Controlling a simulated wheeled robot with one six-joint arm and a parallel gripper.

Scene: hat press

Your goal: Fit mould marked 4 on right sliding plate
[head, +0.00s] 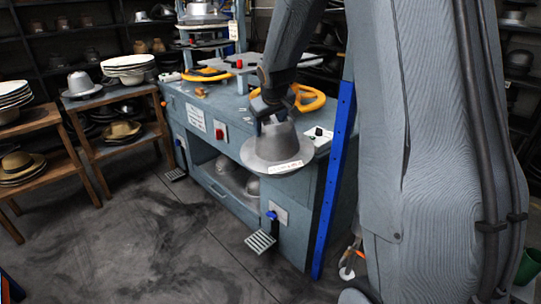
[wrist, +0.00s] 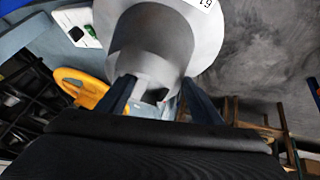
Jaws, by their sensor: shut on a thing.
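A grey metal hat-shaped mould (head: 277,147) with a wide brim hangs from my gripper (head: 270,110), crown up, at the front right of the blue press bench. A white label on its brim is too small to read in the head view. In the wrist view the mould (wrist: 150,45) sits between the two dark fingers of my gripper (wrist: 155,98), which are shut on its top part. A yellow ring-shaped part (head: 309,98) shows on the bench behind my gripper. The right sliding plate cannot be clearly made out; my arm and the mould cover part of that area.
The blue bench (head: 205,105) has another yellow part (head: 207,75) at left and a blue upright (head: 335,180) at right. More moulds (head: 235,178) lie on its lower shelf. A foot pedal (head: 260,241) stands in front. Wooden shelves (head: 115,95) are at left; the floor between is clear.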

